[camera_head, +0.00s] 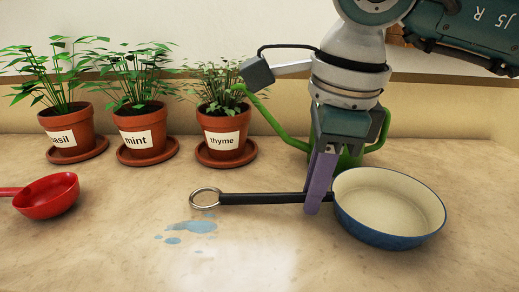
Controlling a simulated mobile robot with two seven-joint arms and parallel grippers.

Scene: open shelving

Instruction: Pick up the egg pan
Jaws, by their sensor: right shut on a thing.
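The egg pan (390,239) is a round pan, blue outside and cream inside, at the right of the counter. Its dark handle (262,199) points left and ends in a metal ring (205,198). My right gripper (318,205) comes down from above with purple fingers and is shut on the handle close to the bowl. The pan looks level; I cannot tell whether it touches the counter. My left gripper is not in view.
Potted basil (68,132), mint (142,135) and thyme (224,137) stand on saucers at the back. A green watering can (270,118) is partly hidden behind my right gripper. A red ladle or small pan (48,200) lies at the left. A blue puddle (190,228) is below the ring.

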